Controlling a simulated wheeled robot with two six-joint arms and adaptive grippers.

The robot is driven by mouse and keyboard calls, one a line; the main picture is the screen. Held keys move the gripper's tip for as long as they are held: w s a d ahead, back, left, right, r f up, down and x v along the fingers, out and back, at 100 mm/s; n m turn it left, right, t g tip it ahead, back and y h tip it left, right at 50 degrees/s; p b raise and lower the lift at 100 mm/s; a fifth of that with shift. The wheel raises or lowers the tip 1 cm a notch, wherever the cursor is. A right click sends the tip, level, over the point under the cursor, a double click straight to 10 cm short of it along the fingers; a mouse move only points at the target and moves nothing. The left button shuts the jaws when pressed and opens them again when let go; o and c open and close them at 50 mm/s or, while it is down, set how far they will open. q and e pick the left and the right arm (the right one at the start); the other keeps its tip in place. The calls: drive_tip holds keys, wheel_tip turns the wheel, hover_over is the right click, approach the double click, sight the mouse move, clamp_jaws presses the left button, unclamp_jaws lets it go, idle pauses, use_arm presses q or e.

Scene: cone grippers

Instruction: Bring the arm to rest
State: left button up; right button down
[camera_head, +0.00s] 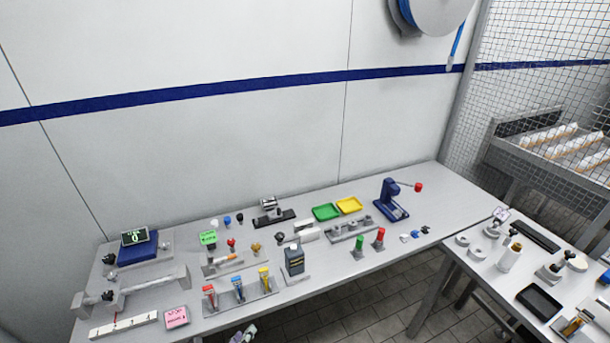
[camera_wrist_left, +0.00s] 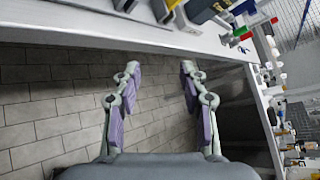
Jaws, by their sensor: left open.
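My left gripper (camera_head: 243,335) shows only as a small pale green and purple piece at the bottom edge of the head view, in front of the table's front edge. In the left wrist view my left gripper (camera_wrist_left: 159,70) is open, its two fingers with purple pads spread wide. Nothing is between them. Below the fingers is the tiled floor (camera_wrist_left: 55,100), and the table's front edge (camera_wrist_left: 150,38) runs across beyond the fingertips. My right gripper is in neither view.
The long grey table (camera_head: 330,275) bears several small items, among them a green tray (camera_head: 326,212), a yellow tray (camera_head: 349,205) and a blue press (camera_head: 390,200). A second table (camera_head: 490,265) stands at the right. The wall is behind; a wire mesh (camera_head: 535,60) rises at the right.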

use_arm(q)
drive_tip(key=s+a+f+n+g+y+b, duration=0.25)
drive_tip(key=s+f+n, duration=0.3)
drive_tip(key=f, duration=0.35)
drive_tip(key=s+a+f+n+g+y+b, duration=0.1)
drive_tip(key=s+a+f+n, duration=0.25)
drive_tip(key=f+n, duration=0.45)
drive_tip(key=s+a+f+n+g+y+b, duration=0.1)
drive_tip(key=s+a+f+n+b, duration=0.15)
drive_tip(key=s+f+n, duration=0.6)
drive_tip(key=s+a+f+n+g+b, duration=0.2)
drive_tip(key=s+f+n+g, duration=0.4)
drive_tip(key=s+f, duration=0.8)
drive_tip(key=s+n, duration=0.2)
drive_tip(key=s, duration=0.1)
drive_tip(key=shift+s+f+g, duration=0.15)
drive_tip(key=shift+s+g, duration=0.15)
drive_tip(key=shift+g, duration=0.05)
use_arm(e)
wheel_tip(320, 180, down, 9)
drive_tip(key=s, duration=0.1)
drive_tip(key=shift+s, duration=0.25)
use_arm(q)
drive_tip(key=shift+d+y, duration=0.1)
drive_tip(key=shift+y, duration=0.15)
